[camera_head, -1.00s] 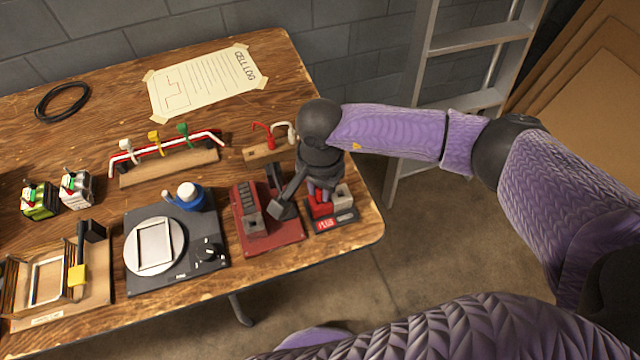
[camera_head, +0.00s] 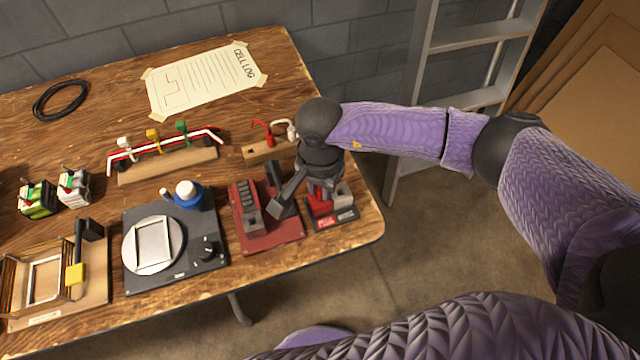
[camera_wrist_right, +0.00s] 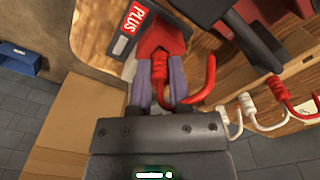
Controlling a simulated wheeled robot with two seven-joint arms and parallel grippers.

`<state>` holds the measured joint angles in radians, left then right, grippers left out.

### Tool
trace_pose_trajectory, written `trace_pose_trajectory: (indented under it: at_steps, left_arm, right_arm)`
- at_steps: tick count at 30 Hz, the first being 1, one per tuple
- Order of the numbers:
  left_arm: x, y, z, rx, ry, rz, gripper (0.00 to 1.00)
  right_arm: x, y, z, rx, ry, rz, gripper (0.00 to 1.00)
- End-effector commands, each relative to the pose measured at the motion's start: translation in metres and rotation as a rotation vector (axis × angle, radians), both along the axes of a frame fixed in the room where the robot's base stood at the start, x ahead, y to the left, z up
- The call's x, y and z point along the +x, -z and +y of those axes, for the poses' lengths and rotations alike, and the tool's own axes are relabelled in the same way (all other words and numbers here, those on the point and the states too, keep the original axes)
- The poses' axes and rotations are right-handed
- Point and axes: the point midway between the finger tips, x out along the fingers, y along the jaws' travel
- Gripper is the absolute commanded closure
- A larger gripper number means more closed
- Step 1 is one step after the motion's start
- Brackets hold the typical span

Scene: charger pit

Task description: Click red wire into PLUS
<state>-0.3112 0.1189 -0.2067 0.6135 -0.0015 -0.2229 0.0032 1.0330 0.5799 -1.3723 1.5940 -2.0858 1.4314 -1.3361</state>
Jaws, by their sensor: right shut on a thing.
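My right gripper (camera_head: 323,188) is over the terminal block at the table's right front corner. In the right wrist view its purple fingers (camera_wrist_right: 160,72) are shut around the red wire's ribbed end (camera_wrist_right: 160,77). The wire's free part curls up to the right of the fingers. The ribbed end meets the red PLUS terminal (camera_wrist_right: 160,38); whether it is fully seated is hidden. The red terminal (camera_head: 318,205) also shows in the head view, beside a grey one (camera_head: 343,194). The PLUS label (camera_wrist_right: 131,18) lies beside the red terminal. My left gripper is out of view.
A dark red press-like fixture (camera_head: 270,235) stands close left of the terminal block. A wooden holder (camera_head: 262,152) with red and white hooked wires stands behind it. Further left are a black turntable device (camera_head: 180,275) and a wire rack (camera_head: 170,167). The table edge is close on the right.

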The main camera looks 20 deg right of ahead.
Motion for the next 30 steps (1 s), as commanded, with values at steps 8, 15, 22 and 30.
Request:
trace_pose_trajectory:
  at_steps: [8,15,22,30]
  left_arm:
    - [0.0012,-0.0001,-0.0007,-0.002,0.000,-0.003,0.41]
    - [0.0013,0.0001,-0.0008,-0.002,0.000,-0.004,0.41]
    - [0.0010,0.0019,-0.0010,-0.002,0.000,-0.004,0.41]
    - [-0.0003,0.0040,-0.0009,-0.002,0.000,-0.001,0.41]
  right_arm:
    - [0.0000,-0.0001,0.0000,0.000,0.000,0.000,1.00]
    - [0.0000,0.0001,0.0000,0.000,0.000,0.000,1.00]
    - [0.0000,0.0018,0.0000,0.000,0.000,0.000,1.00]
    - [0.0001,0.0038,-0.0001,0.000,0.000,0.000,1.00]
